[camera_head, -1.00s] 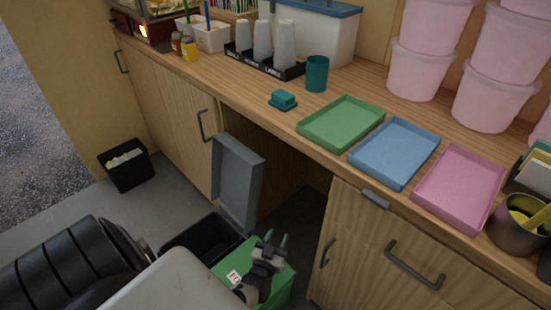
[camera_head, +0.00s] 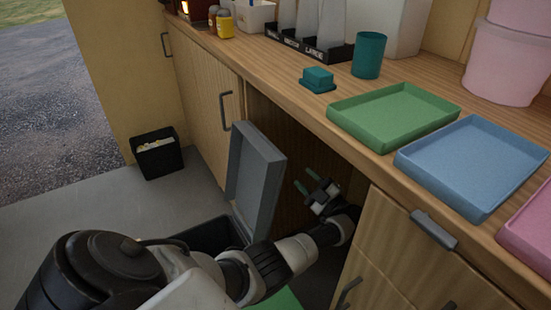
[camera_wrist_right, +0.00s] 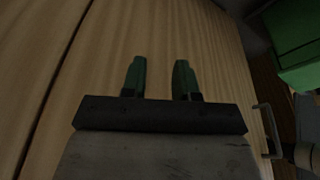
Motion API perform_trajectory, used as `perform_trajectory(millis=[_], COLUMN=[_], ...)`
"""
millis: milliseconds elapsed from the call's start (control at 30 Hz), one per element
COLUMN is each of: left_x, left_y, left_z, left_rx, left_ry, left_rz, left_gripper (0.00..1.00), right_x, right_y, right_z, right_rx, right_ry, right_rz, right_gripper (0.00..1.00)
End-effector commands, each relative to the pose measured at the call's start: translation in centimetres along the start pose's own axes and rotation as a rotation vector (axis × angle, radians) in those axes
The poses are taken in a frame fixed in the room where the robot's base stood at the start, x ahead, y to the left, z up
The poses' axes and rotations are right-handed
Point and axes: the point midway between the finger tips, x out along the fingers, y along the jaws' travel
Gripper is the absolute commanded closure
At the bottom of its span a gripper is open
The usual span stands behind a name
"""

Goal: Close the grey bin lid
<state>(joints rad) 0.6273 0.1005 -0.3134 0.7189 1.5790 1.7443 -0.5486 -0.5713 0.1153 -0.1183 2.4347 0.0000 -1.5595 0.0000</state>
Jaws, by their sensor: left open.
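The grey bin lid (camera_head: 256,182) stands raised, nearly upright, under the counter in the head view. Below it is the dark open bin (camera_head: 205,236), partly hidden by my left arm. My left gripper (camera_head: 317,187) is open, with green fingertips, just right of the lid and apart from it, in the opening under the counter. My right gripper (camera_wrist_right: 160,76) shows only in the right wrist view. Its two green fingers are apart with nothing between them, in front of a wooden cabinet face.
A green box (camera_head: 283,299) is beside the bin, mostly hidden behind my arm. Cabinet doors (camera_head: 205,95) and drawers (camera_head: 400,255) flank the opening. The counter above holds green (camera_head: 392,112) and blue (camera_head: 470,164) trays. A small black bin (camera_head: 157,154) stands on the floor at left.

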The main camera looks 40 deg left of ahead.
Motion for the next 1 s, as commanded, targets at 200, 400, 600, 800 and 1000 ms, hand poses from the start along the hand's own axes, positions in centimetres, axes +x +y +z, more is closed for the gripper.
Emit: perform_trajectory(millis=[200, 400, 600, 800, 1000], left_x=[0.7, 4.2, 7.9, 10.1, 10.6], left_y=[0.1, 0.1, -0.1, -0.1, -0.1], left_z=[0.2, 0.1, 0.1, 0.1, 0.1], left_rx=[-0.002, -0.002, -0.001, -0.002, -0.002], left_ry=[0.007, 0.009, 0.008, 0.006, 0.003], left_rz=[-0.031, -0.028, -0.028, -0.028, -0.029], left_gripper=[0.6, 0.6, 0.6, 0.6, 0.6], right_x=[-1.0, -1.3, -1.3, -1.2, -1.2], right_y=[0.0, 0.0, 0.0, 0.0, 0.0], right_z=[0.1, -0.1, -0.1, -0.1, 0.0], right_rx=[-0.005, -0.005, -0.005, -0.005, -0.005], right_ry=[0.015, 0.015, 0.015, 0.015, 0.014], right_rz=[0.0, 0.0, 0.0, 0.0, 0.001], right_gripper=[0.71, 0.71, 0.71, 0.71, 0.71])
